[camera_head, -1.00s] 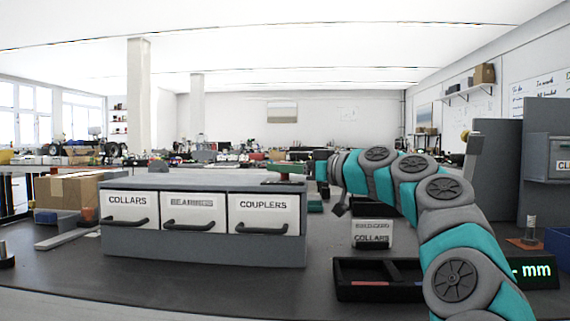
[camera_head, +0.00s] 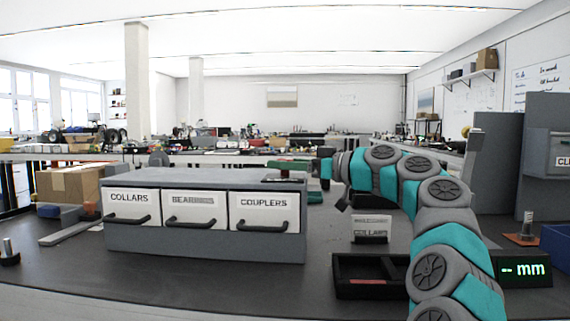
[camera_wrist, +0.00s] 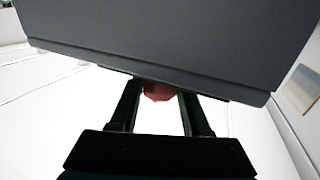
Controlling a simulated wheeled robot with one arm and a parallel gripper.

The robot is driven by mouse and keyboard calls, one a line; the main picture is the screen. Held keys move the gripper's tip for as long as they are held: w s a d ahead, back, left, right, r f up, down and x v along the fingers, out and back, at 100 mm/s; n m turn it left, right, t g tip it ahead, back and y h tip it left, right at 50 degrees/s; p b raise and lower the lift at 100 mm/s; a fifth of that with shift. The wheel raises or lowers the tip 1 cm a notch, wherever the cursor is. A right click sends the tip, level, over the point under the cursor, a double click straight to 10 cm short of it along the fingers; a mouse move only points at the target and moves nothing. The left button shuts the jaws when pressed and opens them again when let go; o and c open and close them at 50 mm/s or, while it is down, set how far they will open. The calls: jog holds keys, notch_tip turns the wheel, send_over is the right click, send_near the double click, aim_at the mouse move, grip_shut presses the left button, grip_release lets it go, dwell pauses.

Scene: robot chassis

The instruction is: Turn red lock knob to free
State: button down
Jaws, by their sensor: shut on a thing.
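The red lock knob (camera_wrist: 157,91) shows in the wrist view, partly hidden under the lower edge of a dark grey panel (camera_wrist: 180,45). My gripper (camera_wrist: 158,100) has one finger on each side of the knob and is shut on it. I cannot tell the knob's turn angle. In the head view my arm reaches over to the right end of a grey drawer cabinet (camera_head: 205,248), where my wrist (camera_head: 326,169) hangs behind it. The fingers and knob cannot be made out there. The cabinet's drawers, COLLARS (camera_head: 130,209), BEARINGS (camera_head: 194,211) and COUPLERS (camera_head: 264,212), look shut.
A black tray (camera_head: 345,289) lies right of the cabinet, with a labelled white bin (camera_head: 371,230) behind it. A display reading "-- mm" (camera_head: 523,270) stands at right. A cardboard box (camera_head: 75,184) sits at left. The bench front (camera_head: 180,285) is clear.

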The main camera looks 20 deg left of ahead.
jog(key=shift+r, duration=0.2)
dwell(0.7)
jog(key=shift+c, duration=1.8)
grip_release()
jog(key=shift+f, duration=0.1)
jog(key=s+d+b, duration=0.1)
jog(key=d, duration=0.6)
jog(key=shift+d, duration=0.35)
jog(key=shift+s, duration=0.2)
